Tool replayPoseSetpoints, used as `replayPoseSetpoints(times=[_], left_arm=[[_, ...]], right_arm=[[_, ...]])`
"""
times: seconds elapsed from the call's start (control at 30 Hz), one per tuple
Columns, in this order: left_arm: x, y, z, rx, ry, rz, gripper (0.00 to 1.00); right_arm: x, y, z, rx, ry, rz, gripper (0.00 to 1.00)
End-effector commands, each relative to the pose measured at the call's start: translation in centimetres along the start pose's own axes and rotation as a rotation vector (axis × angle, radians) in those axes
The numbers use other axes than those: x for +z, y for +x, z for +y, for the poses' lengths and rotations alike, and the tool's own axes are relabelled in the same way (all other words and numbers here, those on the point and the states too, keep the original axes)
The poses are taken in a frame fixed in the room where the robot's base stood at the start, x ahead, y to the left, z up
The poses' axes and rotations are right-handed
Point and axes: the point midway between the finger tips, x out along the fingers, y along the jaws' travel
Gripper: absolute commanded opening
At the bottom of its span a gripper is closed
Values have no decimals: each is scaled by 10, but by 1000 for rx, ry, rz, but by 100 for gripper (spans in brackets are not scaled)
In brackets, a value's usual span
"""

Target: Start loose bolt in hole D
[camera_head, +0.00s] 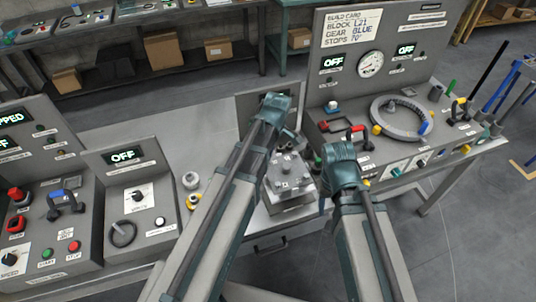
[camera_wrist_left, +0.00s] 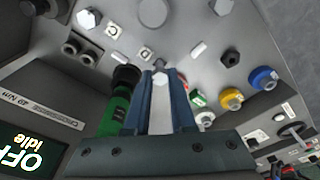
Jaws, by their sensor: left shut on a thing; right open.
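In the left wrist view my left gripper (camera_wrist_left: 161,84) is shut on a small silver bolt (camera_wrist_left: 159,77), whose head shows between the fingertips. The bolt is over or close to a grey panel (camera_wrist_left: 185,35); I cannot tell whether it touches. In the head view the left gripper's fingers are hidden behind its wrist near the back of the bench. A grey block (camera_head: 289,170) with small marks on top sits between my two arms. My right gripper (camera_head: 325,193) is open, beside the block's right side.
A green-bodied tool (camera_wrist_left: 117,108) stands close left of my left fingers. Colored caps, including a blue one (camera_wrist_left: 263,78) and a yellow one (camera_wrist_left: 231,99), lie to their right. In the head view a console with a ring (camera_head: 402,117) stands right. The bench left of my left arm has free room.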

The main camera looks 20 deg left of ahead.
Motion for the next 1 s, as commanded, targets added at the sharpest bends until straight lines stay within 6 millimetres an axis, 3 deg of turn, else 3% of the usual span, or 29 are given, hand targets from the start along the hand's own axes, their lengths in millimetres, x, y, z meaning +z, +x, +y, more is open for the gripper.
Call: replayPoseSetpoints(times=[0.8, 1.0], left_arm=[[2, 16, 0, 1, 8, 0, 0], [2, 16, -2, 27, 215, -1, 0]], right_arm=[[-1, 16, -2, 0, 0, 0, 50], [-1, 16, -2, 0, 0, 0, 50]])
